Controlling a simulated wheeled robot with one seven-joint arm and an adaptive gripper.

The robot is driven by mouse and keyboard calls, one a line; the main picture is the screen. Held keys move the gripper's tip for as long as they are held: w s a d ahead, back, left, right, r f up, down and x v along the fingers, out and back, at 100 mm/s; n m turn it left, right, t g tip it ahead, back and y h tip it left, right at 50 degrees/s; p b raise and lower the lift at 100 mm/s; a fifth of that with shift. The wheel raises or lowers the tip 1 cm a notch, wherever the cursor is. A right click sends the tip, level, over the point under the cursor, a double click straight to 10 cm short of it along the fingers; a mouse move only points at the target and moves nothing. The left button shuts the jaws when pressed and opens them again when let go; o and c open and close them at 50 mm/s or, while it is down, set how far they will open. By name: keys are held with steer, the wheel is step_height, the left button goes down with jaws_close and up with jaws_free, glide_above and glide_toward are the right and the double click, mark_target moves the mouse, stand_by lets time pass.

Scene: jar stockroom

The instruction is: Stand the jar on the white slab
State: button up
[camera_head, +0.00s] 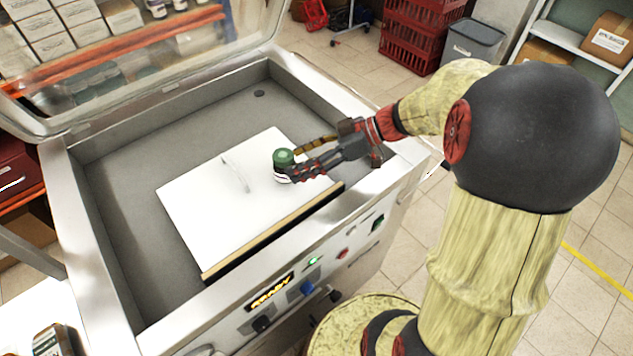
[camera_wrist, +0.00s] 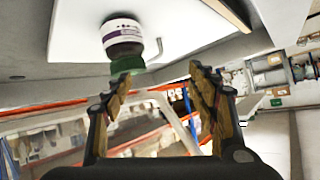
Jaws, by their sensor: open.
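The jar (camera_head: 283,172), dark with a white label and a green lid, stands upright on the white slab (camera_head: 205,205), toward its right end. The jar (camera_wrist: 122,33) also shows in the wrist view, where the picture is upside down, with its base against the slab (camera_wrist: 185,25). My gripper (camera_head: 294,161) is right beside the jar, coming from the right. In the wrist view its two fingers (camera_wrist: 160,72) are spread wide. The lid lies near the left fingertip and the jar is not clamped. Whether a finger touches the lid, I cannot tell.
The slab lies in a grey-floored machine chamber with a raised metal rim (camera_head: 90,230) and a raised clear lid (camera_head: 130,75). A thin bent handle (camera_head: 236,174) stands on the slab left of the jar. Another jar (camera_head: 52,340) is at the bottom left.

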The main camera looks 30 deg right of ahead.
steer(key=s+a+r+m+g+h, duration=0.1)
steer(key=s+a+h, duration=0.1)
steer(key=s, duration=0.2)
steer(key=s+a+r+m+g+h, duration=0.1)
steer(key=s+a+m+h, duration=0.1)
steer(key=s, duration=0.2)
steer(key=s+a+r+m+h, duration=0.1)
steer(key=s+a+m+h, duration=0.1)
steer(key=s, duration=0.3)
steer(key=shift+s+g+h, duration=0.1)
steer(key=shift+g+h, duration=0.3)
steer(key=shift+h, duration=0.1)
steer(key=s+d+r+m+t+h, duration=0.2)
steer(key=s+r+m+t+h, duration=0.1)
steer(key=r+m, duration=0.1)
steer(key=shift+s+d+m+h, duration=0.3)
steer(key=shift+s+m, duration=0.05)
steer(key=shift+m, duration=0.15)
steer(key=shift+c, duration=0.3)
